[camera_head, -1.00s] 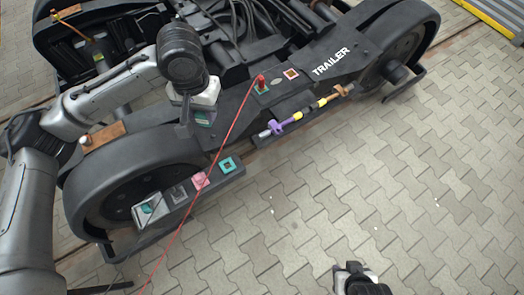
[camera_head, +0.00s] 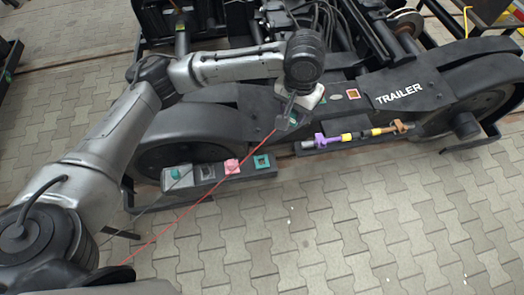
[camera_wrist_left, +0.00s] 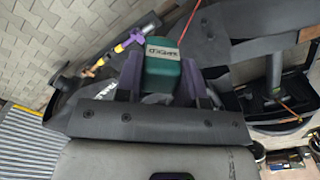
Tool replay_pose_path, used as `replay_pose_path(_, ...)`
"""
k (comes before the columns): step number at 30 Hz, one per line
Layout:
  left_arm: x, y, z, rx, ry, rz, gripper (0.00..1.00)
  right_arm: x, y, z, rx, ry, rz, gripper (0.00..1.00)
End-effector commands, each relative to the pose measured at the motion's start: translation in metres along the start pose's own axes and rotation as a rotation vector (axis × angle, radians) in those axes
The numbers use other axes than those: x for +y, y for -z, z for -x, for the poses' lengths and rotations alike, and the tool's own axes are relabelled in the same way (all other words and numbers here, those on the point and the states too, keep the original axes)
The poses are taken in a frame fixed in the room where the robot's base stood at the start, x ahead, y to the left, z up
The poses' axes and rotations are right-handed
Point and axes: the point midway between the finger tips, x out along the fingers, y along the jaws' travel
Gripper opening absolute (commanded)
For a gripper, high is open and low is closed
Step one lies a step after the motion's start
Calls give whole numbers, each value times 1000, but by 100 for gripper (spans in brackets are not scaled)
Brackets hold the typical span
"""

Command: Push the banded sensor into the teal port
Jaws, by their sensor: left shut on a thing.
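My left gripper (camera_head: 291,118) is over the near side of the trailer bogie frame. I cannot make out bands on this block. A teal square port (camera_head: 262,161) is at the right end of the low rail, below and left of the gripper, clear of it. The red plug seen earlier on the frame is hidden behind my gripper. My right gripper is not in view.
A pink port (camera_head: 232,166), a grey port (camera_head: 208,172) and a tray with a teal piece (camera_head: 176,180) share the rail. A red cable (camera_head: 215,190) runs up to the gripper. A purple, yellow and orange rod (camera_head: 358,135) lies right. Paving in front is clear.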

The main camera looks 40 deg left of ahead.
Motion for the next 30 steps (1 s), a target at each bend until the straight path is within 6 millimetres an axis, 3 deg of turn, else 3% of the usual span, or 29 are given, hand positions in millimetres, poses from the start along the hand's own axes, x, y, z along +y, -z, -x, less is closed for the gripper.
replay_pose_path(1, -2, 8, -33, -10, 1, 51, 15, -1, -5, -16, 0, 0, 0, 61)
replay_pose_path(9, -32, 50, -177, -11, 6, 371, 15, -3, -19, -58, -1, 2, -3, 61)
replay_pose_path(18, -82, 55, -319, -8, 7, 641, 15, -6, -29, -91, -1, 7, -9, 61)
replay_pose_path(24, -108, 46, -378, -4, 6, 739, 15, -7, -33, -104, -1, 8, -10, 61)
replay_pose_path(30, -120, 39, -405, -2, 5, 784, 15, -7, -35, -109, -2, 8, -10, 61)
